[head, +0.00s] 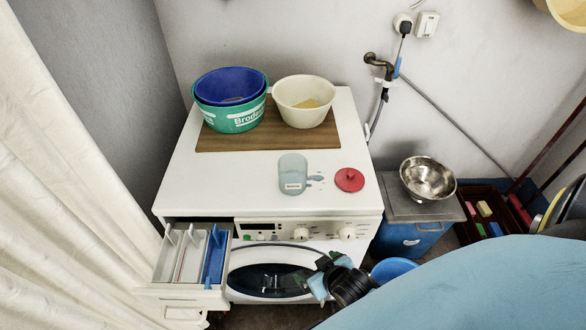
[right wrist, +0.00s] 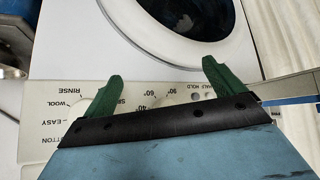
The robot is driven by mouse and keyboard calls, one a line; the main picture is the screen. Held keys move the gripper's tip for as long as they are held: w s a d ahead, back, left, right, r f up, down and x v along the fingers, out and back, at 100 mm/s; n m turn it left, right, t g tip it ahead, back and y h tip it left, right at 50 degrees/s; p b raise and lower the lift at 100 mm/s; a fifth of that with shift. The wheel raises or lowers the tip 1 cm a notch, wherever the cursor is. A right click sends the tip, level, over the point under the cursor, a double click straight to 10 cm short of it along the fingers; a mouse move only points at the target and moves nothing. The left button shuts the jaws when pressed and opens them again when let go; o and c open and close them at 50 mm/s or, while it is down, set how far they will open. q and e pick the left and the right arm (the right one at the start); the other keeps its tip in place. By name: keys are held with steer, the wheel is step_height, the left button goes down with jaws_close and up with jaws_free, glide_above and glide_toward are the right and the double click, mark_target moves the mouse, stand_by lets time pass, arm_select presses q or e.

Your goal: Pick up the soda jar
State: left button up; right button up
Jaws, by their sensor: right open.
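The soda jar (head: 293,174) is a pale grey-blue jar with a small label, on the white top of the washing machine (head: 215,180), near its front edge. A little white spill lies to its right. A red lid with a knob (head: 349,180) lies apart to the right of the jar. My right gripper (head: 328,272) is in front of the machine, below and nearer than the jar, and apart from it. In the right wrist view its two green fingers (right wrist: 162,72) are spread and empty before the control panel (right wrist: 165,95). My left gripper is not in view.
The detergent drawer (head: 190,256) is pulled out at front left. A green basin (head: 230,119) with a blue one inside and a cream bowl (head: 304,101) stand on a brown board (head: 265,137) behind. A steel bowl (head: 428,179) stands to the right. The machine top left of the jar is clear.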

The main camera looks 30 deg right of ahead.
mark_target(299, 183)
steer(key=w+d+r+m+t+h+p, duration=0.1)
steer(key=w+r+t, duration=0.15)
steer(key=r, duration=0.75)
steer(key=w+d+r+m+t+p, duration=0.1)
steer(key=w+r+t, duration=0.15)
steer(key=r, duration=0.75)
steer(key=x, duration=0.5)
steer(key=r+x, duration=0.1)
steer(key=x, duration=0.2)
steer(key=shift+w+d, duration=0.15)
steer(key=shift+w, duration=0.15)
steer(key=shift+b+x, duration=0.45)
steer(key=shift+x, duration=2.55)
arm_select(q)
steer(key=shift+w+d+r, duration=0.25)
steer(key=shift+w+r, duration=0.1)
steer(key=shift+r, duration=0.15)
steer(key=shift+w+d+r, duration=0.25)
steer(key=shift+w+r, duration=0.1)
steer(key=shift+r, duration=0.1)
arm_select(e)
steer(key=shift+r, duration=0.15)
steer(key=shift+w, duration=0.1)
steer(key=c, duration=1.2)
